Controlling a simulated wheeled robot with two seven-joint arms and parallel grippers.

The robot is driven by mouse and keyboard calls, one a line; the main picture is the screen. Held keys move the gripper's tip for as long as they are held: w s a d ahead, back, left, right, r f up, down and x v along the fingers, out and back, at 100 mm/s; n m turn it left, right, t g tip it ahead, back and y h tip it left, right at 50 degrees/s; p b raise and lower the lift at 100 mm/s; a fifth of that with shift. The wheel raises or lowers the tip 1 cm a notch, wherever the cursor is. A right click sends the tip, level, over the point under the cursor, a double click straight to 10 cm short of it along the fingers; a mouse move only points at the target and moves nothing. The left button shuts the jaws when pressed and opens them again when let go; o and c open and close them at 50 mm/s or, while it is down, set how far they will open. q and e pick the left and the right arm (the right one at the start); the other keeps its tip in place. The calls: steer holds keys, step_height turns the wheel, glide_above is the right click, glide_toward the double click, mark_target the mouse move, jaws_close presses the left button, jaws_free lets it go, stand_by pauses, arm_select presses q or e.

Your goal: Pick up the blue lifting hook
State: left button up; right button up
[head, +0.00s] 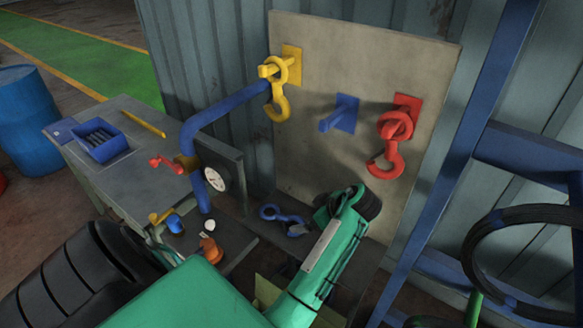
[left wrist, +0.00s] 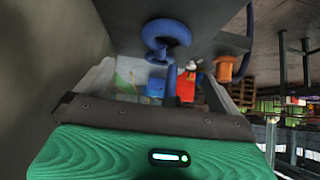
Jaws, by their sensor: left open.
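The blue lifting hook (head: 270,212) lies on the dark bench surface below the grey board. In the left wrist view the blue hook (left wrist: 168,38) shows a thick ring, with its shank running down between the fingers of my left gripper (left wrist: 158,78). These grey fingers are spread apart, one on each side, with no clear contact on the hook. In the head view my left gripper (head: 298,231) is beside the hook's right end and partly hides it. My right gripper does not show.
The board (head: 330,75) carries a yellow hook (head: 276,90), an empty blue peg (head: 340,115) and a red hook (head: 391,150). A bent blue pipe with a gauge (head: 215,178) stands left of the blue hook. An orange object (head: 233,240) is close by. A blue frame (head: 470,130) rises at right.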

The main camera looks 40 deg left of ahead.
mark_target(287, 219)
arm_select(q)
steer(key=x, duration=0.2)
steer(key=p+x, duration=0.1)
steer(key=shift+s+a, duration=0.4)
steer(key=shift+a, duration=0.05)
steer(key=shift+w+a+f+p, duration=0.1)
steer(key=shift+f+p, duration=0.2)
steer(key=shift+a+f, duration=0.1)
steer(key=shift+f, duration=0.05)
steer(key=shift+a+f+p, duration=0.45)
steer(key=shift+a+p, duration=0.15)
steer(key=shift+p, duration=0.5)
steer(key=shift+p+x, duration=0.6)
steer(key=shift+x, duration=0.5)
steer(key=shift+a+f, duration=0.2)
steer(key=shift+f, duration=0.05)
steer(key=shift+a+f, duration=0.1)
steer(key=shift+f, duration=0.15)
steer(key=c, duration=1.5)
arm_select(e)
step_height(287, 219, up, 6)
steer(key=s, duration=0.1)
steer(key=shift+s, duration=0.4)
